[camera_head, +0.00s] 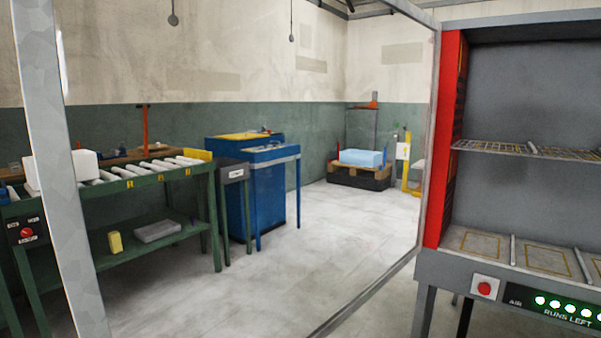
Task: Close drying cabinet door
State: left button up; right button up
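The drying cabinet (530,90) stands at the right, grey inside with a red side edge, and its front is open. Its door (62,180) stands wide open, a clear panel in a thin grey metal frame. The hinge side of the frame is by the cabinet's red edge, and the free upright is close to me at the far left. The room shows through the panel. Neither of my grippers is in view.
Wire shelves (540,150) cross the cabinet, above a panel with a red button (484,288) and green lights. Through the door I see a green roller table (150,172), a blue machine (270,190) and a pallet with a light blue block (362,158). The middle floor is clear.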

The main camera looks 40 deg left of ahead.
aim_at(35, 31)
jog(key=k+j+z, duration=0.15)
jog(key=k+j, duration=0.25)
jog(key=j, duration=0.15)
jog(key=k+j+z, duration=0.2)
jog(key=k+j, duration=0.2)
jog(key=j, duration=0.8)
jog(key=j+z, duration=0.15)
jog(key=j, duration=0.65)
